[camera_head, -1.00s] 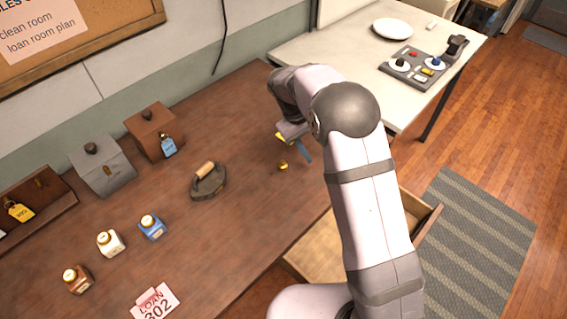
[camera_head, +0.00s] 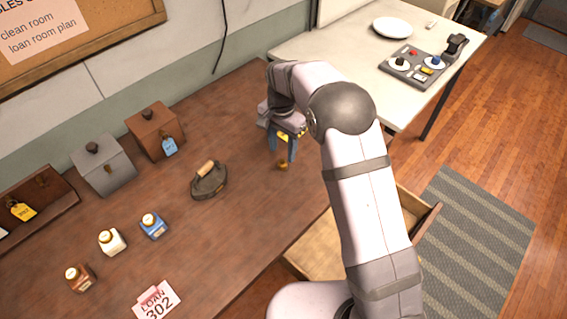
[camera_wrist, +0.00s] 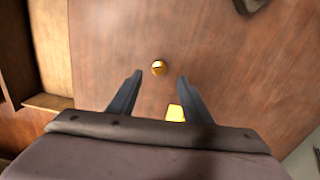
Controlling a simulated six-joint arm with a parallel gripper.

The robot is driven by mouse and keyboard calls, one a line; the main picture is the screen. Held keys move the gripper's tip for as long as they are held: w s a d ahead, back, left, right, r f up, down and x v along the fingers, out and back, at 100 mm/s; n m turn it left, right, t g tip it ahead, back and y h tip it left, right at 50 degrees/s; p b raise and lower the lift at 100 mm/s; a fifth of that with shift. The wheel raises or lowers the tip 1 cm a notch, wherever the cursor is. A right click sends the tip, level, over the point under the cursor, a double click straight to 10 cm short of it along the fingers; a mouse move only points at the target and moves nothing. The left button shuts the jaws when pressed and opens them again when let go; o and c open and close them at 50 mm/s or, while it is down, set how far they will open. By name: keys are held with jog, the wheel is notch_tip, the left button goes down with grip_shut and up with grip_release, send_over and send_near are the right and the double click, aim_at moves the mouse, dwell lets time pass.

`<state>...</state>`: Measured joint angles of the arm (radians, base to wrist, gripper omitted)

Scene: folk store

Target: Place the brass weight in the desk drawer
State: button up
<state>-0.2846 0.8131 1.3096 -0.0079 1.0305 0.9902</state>
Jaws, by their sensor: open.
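The small brass weight (camera_head: 282,166) stands on the dark wooden desk (camera_head: 240,215), right of the old iron. My gripper (camera_head: 281,160) is above and just behind it, fingers pointing down, open and empty. In the wrist view the weight (camera_wrist: 159,68) shows just beyond the open fingertips (camera_wrist: 158,76), roughly centred between them. The gap between fingers and weight is hard to judge. The desk drawer (camera_head: 318,250) is pulled out at the desk's front edge, partly hidden behind my arm. The part of its inside that shows is bare.
A flat iron (camera_head: 209,180) stands left of the weight. Two lidded boxes (camera_head: 104,165) (camera_head: 155,131), several small bottles (camera_head: 112,242) and a loan card (camera_head: 157,300) are farther left. A pale table (camera_head: 345,55) with a plate (camera_head: 392,28) and a control panel (camera_head: 424,67) stands behind.

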aim_at(284, 160)
jog(key=shift+s+d+f+p, duration=0.1)
jog(key=shift+s+f+p, duration=0.05)
jog(key=shift+f+p, duration=1.3)
jog(key=shift+f, duration=1.3)
grip_shut()
